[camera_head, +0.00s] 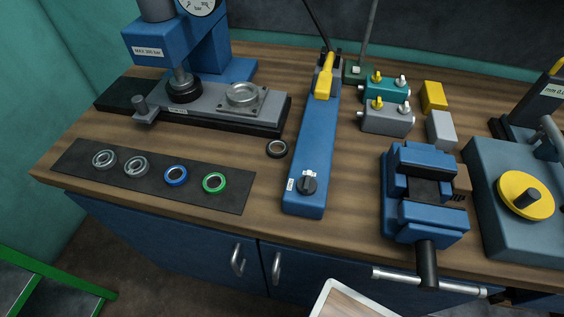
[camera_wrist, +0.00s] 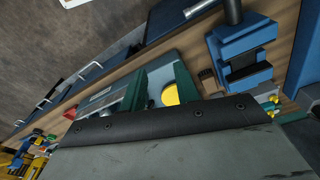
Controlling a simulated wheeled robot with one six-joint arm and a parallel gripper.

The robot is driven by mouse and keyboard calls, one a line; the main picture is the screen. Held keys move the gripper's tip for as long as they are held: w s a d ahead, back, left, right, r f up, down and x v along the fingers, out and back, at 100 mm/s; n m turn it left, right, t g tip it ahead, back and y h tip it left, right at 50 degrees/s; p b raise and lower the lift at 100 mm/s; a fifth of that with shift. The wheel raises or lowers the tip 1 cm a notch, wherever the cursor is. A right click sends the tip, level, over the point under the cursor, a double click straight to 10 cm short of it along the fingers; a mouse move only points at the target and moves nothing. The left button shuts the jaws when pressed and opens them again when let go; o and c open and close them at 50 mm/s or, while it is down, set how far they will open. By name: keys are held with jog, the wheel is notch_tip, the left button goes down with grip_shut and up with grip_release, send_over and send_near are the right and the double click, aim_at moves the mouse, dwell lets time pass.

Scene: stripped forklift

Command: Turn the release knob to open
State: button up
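The release knob (camera_head: 309,186) is a small black knob on the near end of the long blue hand pump (camera_head: 313,140). Small white labels sit above it and to its left; their text is too small to read. A yellow lever (camera_head: 324,80) lies at the pump's far end. My gripper (camera_wrist: 160,80) shows only in the wrist view, as two dark green fingers standing apart with nothing held between them. It faces the grey-blue box with the yellow disc, away from the knob. The knob cannot be made out in the wrist view.
Right of the pump stands a blue vice (camera_head: 424,196), also in the wrist view (camera_wrist: 240,52). A blue press (camera_head: 190,55) and a black mat (camera_head: 150,178) with several rings lie left. A loose dark ring (camera_head: 277,149) lies beside the pump. The grey-blue box (camera_head: 490,165) stands far right.

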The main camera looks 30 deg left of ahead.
jog(key=w+a+n, duration=0.1)
jog(key=w+a, duration=0.5)
jog(key=a, duration=0.3)
jog(key=n+g, duration=0.1)
jog(key=n, duration=0.2)
send_over(308, 179)
jog(key=f, duration=0.4)
jog(key=shift+w+d+f, duration=0.15)
jog(key=shift+d, duration=0.05)
jog(key=f, duration=0.7)
jog(key=shift+a+f, duration=0.15)
jog(key=shift+a, duration=0.05)
jog(key=shift+f, duration=0.3)
grip_shut()
